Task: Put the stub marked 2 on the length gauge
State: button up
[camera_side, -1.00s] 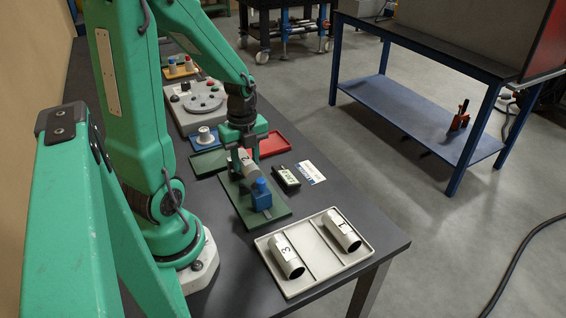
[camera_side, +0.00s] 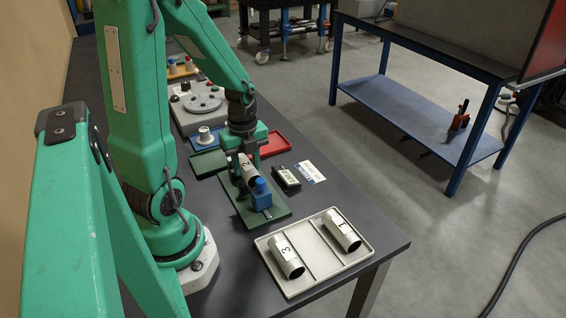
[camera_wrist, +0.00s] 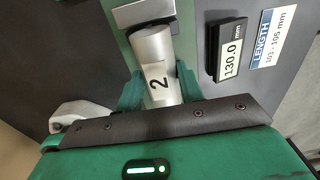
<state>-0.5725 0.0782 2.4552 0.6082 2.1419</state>
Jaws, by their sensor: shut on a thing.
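The stub marked 2 (camera_side: 248,168) is a pale grey cylinder, held lying along the green length gauge (camera_side: 281,209). My gripper (camera_side: 249,158) is shut on it. In the wrist view the stub (camera_wrist: 156,62) lies between my two green fingers (camera_wrist: 157,90), label facing the camera. Its far end is at a grey block (camera_wrist: 143,13) on the gauge; I cannot tell whether they touch. The blue block (camera_side: 261,194) stands on the gauge by the stub's near end. The readout (camera_wrist: 228,53) beside the gauge shows 130.0 mm.
A pale tray (camera_side: 268,255) in front holds stub 3 (camera_side: 287,259) and stub 1 (camera_side: 343,232). A red tray (camera_side: 275,143), a green tray (camera_side: 205,163) and a blue tray (camera_side: 196,143) lie behind the gauge. A LENGTH card (camera_side: 310,172) lies right of the readout.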

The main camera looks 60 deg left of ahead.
aim_at(246, 164)
jog(key=shift+f, duration=0.65)
dwell(0.3)
jog(key=o, duration=1.2)
jog(key=shift+r, duration=3.9)
jog(key=shift+r, duration=0.1)
